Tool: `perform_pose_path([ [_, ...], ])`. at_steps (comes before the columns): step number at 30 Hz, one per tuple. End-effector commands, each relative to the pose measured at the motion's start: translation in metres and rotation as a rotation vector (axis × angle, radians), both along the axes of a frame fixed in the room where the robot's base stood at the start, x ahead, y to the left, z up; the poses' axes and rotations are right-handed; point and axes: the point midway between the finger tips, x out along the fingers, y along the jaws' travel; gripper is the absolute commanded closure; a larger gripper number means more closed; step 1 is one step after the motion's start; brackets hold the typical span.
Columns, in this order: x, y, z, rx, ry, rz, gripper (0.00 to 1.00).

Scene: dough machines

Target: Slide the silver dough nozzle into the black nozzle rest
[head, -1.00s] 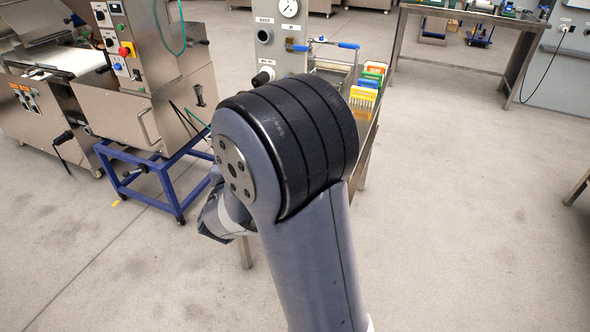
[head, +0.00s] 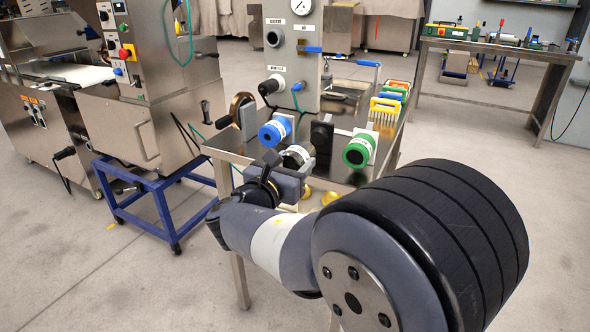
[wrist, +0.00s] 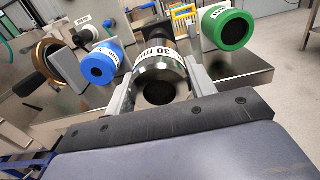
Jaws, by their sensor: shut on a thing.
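The silver dough nozzle (wrist: 160,70) carries a white label that seems to read 30 mm, and its dark round opening faces the wrist camera. My gripper (wrist: 161,88) is shut on it, one grey finger on each side. In the head view the silver nozzle (head: 297,157) is at the front of the steel table, partly covered by my gripper (head: 291,172). The black nozzle rest (head: 321,134) stands just behind it, between the blue and green nozzles. In the wrist view the rest (wrist: 148,23) shows partly behind the nozzle. I cannot tell whether they touch.
A blue nozzle (head: 275,131) is to the left and a green nozzle (head: 360,150) to the right, both close to my gripper. A bronze ring (head: 241,107) stands further left. Coloured scrapers (head: 390,100) are behind at right. A grey gauge panel (head: 291,60) rises at the back.

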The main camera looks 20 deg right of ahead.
Motion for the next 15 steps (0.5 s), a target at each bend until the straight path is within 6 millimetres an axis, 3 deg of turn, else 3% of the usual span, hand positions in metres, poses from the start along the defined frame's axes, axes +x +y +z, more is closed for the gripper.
perform_pose_path([
  [15, 0.0027, -0.0033, 0.0003, 0.002, 0.002, -0.001, 0.75],
])
